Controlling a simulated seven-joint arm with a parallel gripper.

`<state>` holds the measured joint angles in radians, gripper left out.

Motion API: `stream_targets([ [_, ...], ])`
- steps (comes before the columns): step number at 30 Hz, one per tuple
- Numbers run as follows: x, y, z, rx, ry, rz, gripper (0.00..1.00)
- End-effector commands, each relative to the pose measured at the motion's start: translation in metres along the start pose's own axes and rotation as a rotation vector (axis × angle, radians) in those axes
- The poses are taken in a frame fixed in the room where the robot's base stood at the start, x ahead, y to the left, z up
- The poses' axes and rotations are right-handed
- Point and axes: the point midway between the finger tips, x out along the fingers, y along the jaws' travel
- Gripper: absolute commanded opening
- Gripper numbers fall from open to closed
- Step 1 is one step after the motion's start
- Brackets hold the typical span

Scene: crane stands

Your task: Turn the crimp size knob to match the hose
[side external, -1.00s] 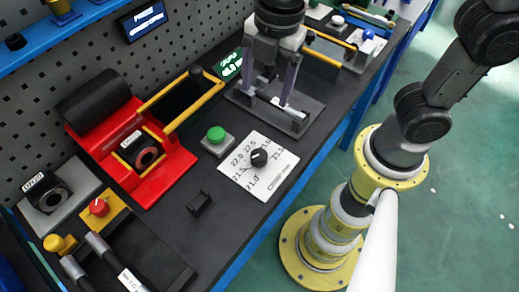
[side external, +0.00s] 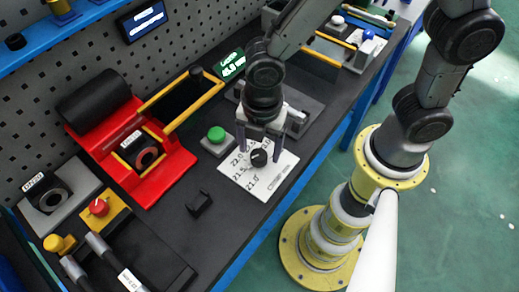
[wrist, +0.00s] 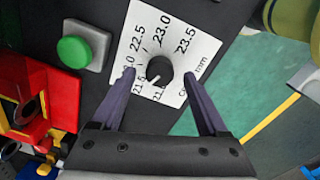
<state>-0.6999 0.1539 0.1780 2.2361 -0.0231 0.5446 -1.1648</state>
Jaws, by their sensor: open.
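The black crimp size knob (side external: 259,158) sits on a white dial plate (side external: 243,181). In the wrist view the knob (wrist: 159,69) has a white mark pointing down and left, toward the low numbers near 21.5 and 21.0. The plate (wrist: 208,48) also reads 22.5, 23.0 and 23.5; 22.0 is partly hidden by a finger. My gripper (wrist: 158,76) is open, with one finger on each side of the knob and gaps between. In the side view my gripper (side external: 260,153) is above the plate, pointing down. A dark hose (side external: 101,246) with a white tag lies at lower left; its text is unreadable.
A green button (side external: 216,134) on a grey box stands left of the plate. A red crimping machine (side external: 175,169) is farther left. A small black bracket (side external: 198,203) stands near the plate.

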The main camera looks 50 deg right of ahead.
Motion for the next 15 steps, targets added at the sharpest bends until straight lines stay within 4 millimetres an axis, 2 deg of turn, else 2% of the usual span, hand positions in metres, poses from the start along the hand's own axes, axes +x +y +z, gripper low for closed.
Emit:
stream_targets([
  [6, 0.018, -0.001, 0.000, 0.001, -0.001, -0.002, 0.77],
  [15, 0.019, 0.000, 0.000, 0.000, 0.000, 0.000, 0.77],
])
